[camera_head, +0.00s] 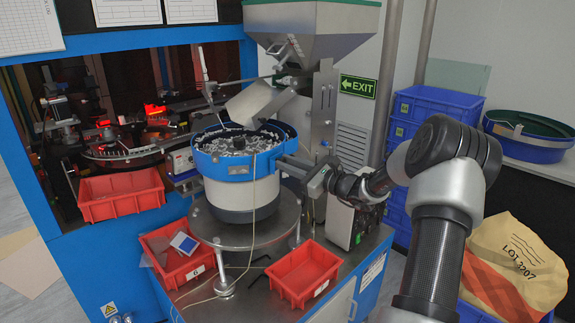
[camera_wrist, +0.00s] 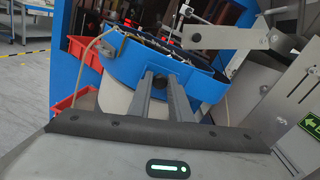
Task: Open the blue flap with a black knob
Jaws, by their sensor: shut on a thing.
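The blue-rimmed bowl feeder (camera_head: 205,170) stands on a round metal plate and is full of small parts. A blue flap (camera_head: 262,166) forms the curved front wall. My gripper (camera_head: 284,163) reaches in from the right at the bowl's right side.
A metal hopper (camera_head: 312,28) and chute (camera_head: 252,102) hang over the bowl. Red bins (camera_head: 303,275) stand in front and to the left (camera_head: 120,195). A thin cable hangs down the bowl's front. Blue crates (camera_head: 432,103) and a sack (camera_head: 515,265) are at right.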

